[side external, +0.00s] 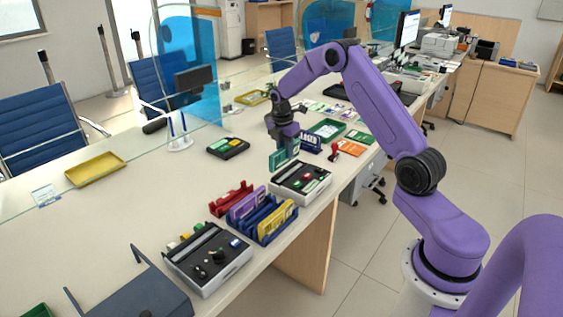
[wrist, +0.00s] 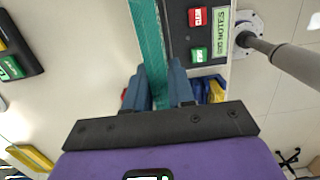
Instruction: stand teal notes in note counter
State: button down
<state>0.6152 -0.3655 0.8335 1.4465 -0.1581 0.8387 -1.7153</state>
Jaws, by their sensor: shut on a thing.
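The teal notes (side external: 284,154) are a flat bundle held on edge, roughly upright. My gripper (side external: 285,139) is shut on their upper part. In the wrist view the teal notes (wrist: 149,45) run as a narrow strip between the two blue fingers of my gripper (wrist: 160,88). A grey and black machine (side external: 300,181) stands just below and in front of the notes. In the wrist view this machine (wrist: 178,30) lies right of the notes, with red and green buttons and a green label reading "NOTES". Whether the notes touch it I cannot tell.
A second similar machine (side external: 208,258) stands nearer the camera. A black device (side external: 228,147) lies to the left.

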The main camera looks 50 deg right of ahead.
jog(key=shift+w+d+f, duration=0.25)
jog(key=shift+d+f, duration=0.8)
jog(key=shift+f, duration=0.15)
jog(key=shift+w+d+f, duration=0.25)
jog(key=shift+d+f, duration=0.75)
jog(key=shift+f, duration=0.15)
jog(key=shift+f, duration=0.15)
jog(key=shift+f, duration=0.95)
jog(key=c, duration=0.9)
grip_release()
jog(key=shift+r, duration=0.1)
jog(key=shift+r, duration=3.45)
